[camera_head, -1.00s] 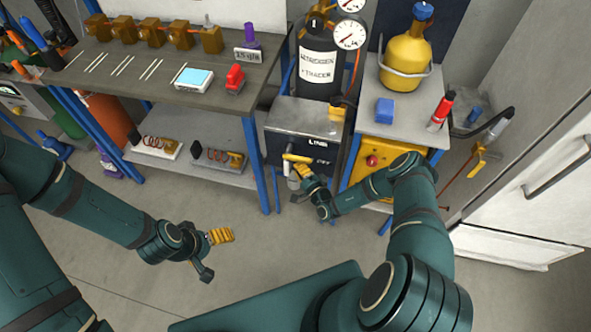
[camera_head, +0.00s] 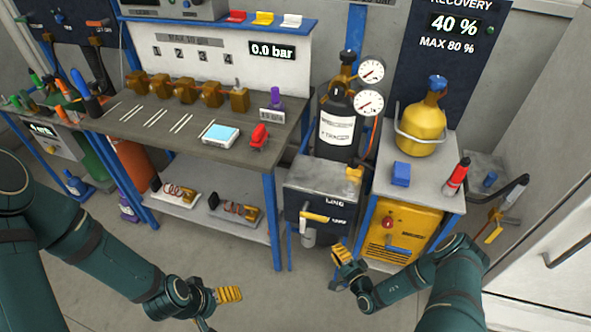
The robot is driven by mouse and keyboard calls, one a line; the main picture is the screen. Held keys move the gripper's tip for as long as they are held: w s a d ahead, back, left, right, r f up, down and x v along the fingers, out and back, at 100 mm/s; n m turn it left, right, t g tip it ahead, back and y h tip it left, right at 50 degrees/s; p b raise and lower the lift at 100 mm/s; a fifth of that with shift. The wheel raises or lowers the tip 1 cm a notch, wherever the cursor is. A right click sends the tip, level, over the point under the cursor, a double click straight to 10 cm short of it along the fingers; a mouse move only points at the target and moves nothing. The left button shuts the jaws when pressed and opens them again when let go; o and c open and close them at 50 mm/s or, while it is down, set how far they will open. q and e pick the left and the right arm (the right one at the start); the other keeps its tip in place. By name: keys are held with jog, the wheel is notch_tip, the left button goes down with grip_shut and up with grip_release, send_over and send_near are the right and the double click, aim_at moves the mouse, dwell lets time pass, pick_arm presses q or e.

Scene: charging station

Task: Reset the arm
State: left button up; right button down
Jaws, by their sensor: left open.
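My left gripper (camera_head: 228,294) has yellow ribbed fingers and hangs over the bare floor at the lower left. It is open, with nothing seen in it. My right gripper (camera_head: 343,256) is in front of the gap between the dark valve box and the yellow unit, below and right of the yellow lever (camera_head: 320,218). It appears apart from the lever. Its fingers overlap from this angle, so I cannot tell whether they are open. The lever lies about level on the box's front (camera_head: 332,207).
A workbench (camera_head: 130,131) with brass valves (camera_head: 185,88) stands at left. A black nitrogen cylinder (camera_head: 337,125) stands on the valve box. A yellow cylinder (camera_head: 421,130) stands on the cart above the yellow unit (camera_head: 401,236). Floor (camera_head: 250,262) is clear between the grippers.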

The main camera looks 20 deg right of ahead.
jog(key=s+a+r+n+g+y, duration=0.25)
jog(key=a+g+y, duration=0.25)
jog(key=a, duration=0.3)
jog(key=s+a+r+n+g+y, duration=0.2)
jog(key=a+r+n+g+y, duration=0.15)
jog(key=a, duration=0.35)
jog(key=s+a+r+n+g+h, duration=0.15)
jog(key=s+a+n+g, duration=0.3)
jog(key=s+g, duration=0.55)
notch_tip(320, 180, up, 10)
jog(key=d+n+t+h, duration=0.1)
jog(key=n+t+h, duration=0.2)
jog(key=h, duration=0.4)
jog(key=shift+w+f, duration=0.2)
jog(key=shift+w, duration=0.1)
jog(key=shift+d, duration=0.1)
